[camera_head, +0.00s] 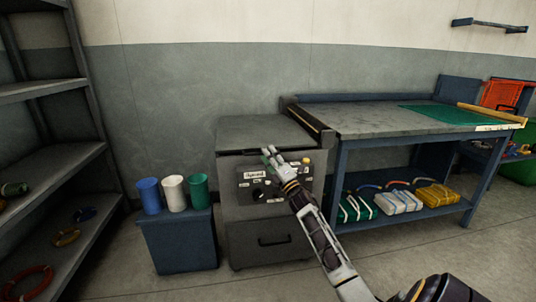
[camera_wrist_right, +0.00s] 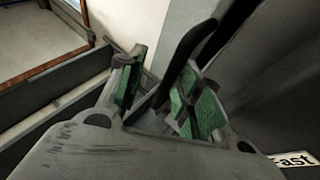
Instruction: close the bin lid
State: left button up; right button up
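The bin is a grey cabinet (camera_head: 270,240) with a dark control panel and a lower drawer-like front with a handle. Its grey lid (camera_head: 255,130) appears to lie about flat on top; I cannot tell whether a gap remains under it. My right gripper (camera_head: 270,158) is at the bin's front top edge, above the panel. In the right wrist view my right gripper (camera_wrist_right: 162,95) has its green-padded fingers apart. A dark bar (camera_wrist_right: 188,48) runs between them; I cannot tell whether they touch it. My left gripper is not in view.
A blue box (camera_head: 178,245) with blue, white and green cups stands left of the bin. A workbench (camera_head: 375,122) with bundled nets on its lower shelf adjoins on the right. Metal shelving (camera_head: 60,165) stands at the far left. The floor in front is clear.

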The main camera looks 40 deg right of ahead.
jog(key=s+d+f, duration=0.1)
jog(key=s+f, duration=0.2)
jog(key=f, duration=0.4)
jog(key=shift+s+d, duration=0.25)
dwell(1.0)
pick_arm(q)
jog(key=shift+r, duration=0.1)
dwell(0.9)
